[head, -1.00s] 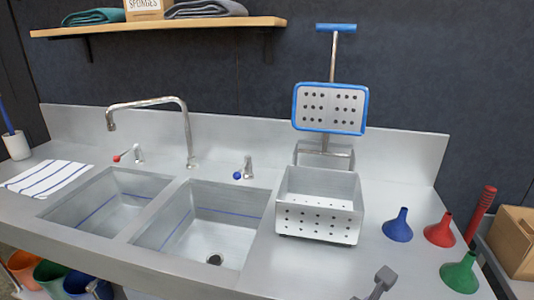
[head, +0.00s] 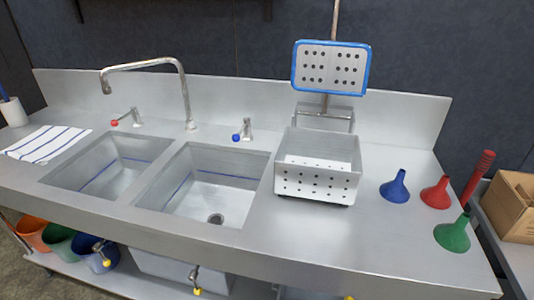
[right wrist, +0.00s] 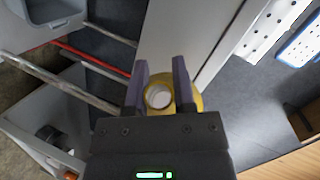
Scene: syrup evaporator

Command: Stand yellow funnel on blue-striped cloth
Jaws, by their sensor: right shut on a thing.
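The yellow funnel (right wrist: 165,86) is between the two fingers of my right gripper (right wrist: 160,72) in the right wrist view. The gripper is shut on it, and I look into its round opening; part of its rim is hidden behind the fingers. The blue-striped cloth (head: 45,143) lies flat and bare on the steel counter at the far left in the head view, left of the sinks. My right gripper is not seen in the head view. My left gripper is in neither view.
Two sinks (head: 205,210) with a tall faucet (head: 183,90) stand beside the cloth. A perforated steel box (head: 318,180) stands right of them. Blue (head: 395,187), red (head: 437,193) and green (head: 453,234) funnels stand at the counter's right. A white cup (head: 13,112) is behind the cloth.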

